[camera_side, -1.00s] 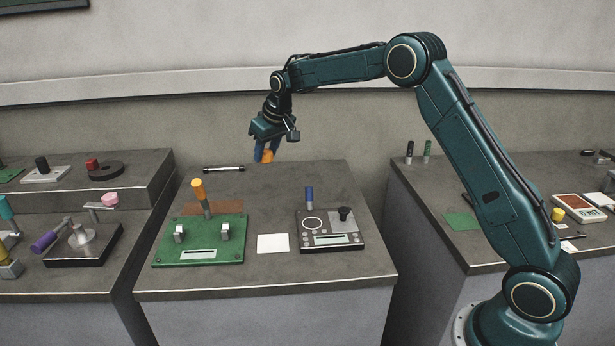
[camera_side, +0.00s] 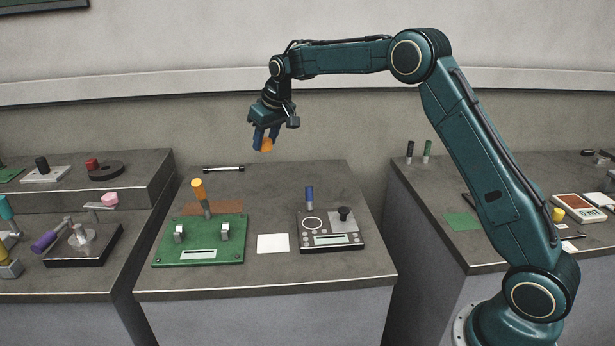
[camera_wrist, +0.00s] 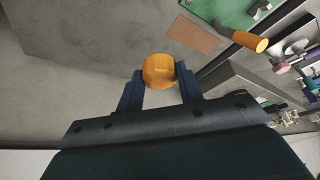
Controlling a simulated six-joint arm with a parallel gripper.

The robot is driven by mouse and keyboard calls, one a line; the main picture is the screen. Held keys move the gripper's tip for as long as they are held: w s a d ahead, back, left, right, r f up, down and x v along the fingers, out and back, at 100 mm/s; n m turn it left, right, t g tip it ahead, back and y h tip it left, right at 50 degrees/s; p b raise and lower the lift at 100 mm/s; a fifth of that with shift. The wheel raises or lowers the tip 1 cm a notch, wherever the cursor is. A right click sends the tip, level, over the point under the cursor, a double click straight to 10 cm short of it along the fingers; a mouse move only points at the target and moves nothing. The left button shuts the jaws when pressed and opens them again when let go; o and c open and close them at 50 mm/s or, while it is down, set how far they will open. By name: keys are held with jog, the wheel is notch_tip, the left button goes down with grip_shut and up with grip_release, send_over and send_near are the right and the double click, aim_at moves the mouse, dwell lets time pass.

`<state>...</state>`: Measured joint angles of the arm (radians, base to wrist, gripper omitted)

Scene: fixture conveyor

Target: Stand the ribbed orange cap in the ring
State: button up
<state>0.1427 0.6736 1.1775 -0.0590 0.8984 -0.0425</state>
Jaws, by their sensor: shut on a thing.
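The orange cap (camera_side: 267,145) is held between the blue fingers of my gripper (camera_side: 264,138), above the back of the middle bench. In the wrist view the cap (camera_wrist: 158,70) sits between the fingertips of my gripper (camera_wrist: 160,80), its round form facing the camera; its ribs are too small to make out. A white ring outline (camera_side: 313,226) marks the top of a dark device (camera_side: 333,240) at the bench's right. The ring looks empty and lies below and to the right of my gripper.
A blue peg (camera_side: 309,196) stands behind the ring, and a black knob (camera_side: 344,213) sits right of it. A green board (camera_side: 200,241) with an orange-topped lever (camera_side: 199,190) is at left. A white card (camera_side: 272,244) lies between. A black-and-white bar (camera_side: 223,168) lies at the back.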

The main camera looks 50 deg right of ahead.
aim_at(311, 221)
jog(key=shift+f, duration=0.1)
dwell(0.5)
jog(key=shift+s+f, duration=0.55)
jog(key=shift+s, duration=0.05)
jog(key=s+f+m, duration=0.2)
jog(key=s+f, duration=0.2)
jog(key=s, duration=0.2)
jog(key=s+d+f+m+h, duration=0.1)
jog(key=s+f+m, duration=0.1)
jog(key=s+f, duration=0.2)
jog(key=shift+s+d+f+h, duration=0.15)
jog(key=shift+s+f+h, duration=0.15)
jog(key=shift+s, duration=1.45)
jog(key=shift+f, duration=3.35)
jog(key=shift+f, duration=0.6)
jog(key=o, duration=1)
jog(key=shift+o, duration=0.2)
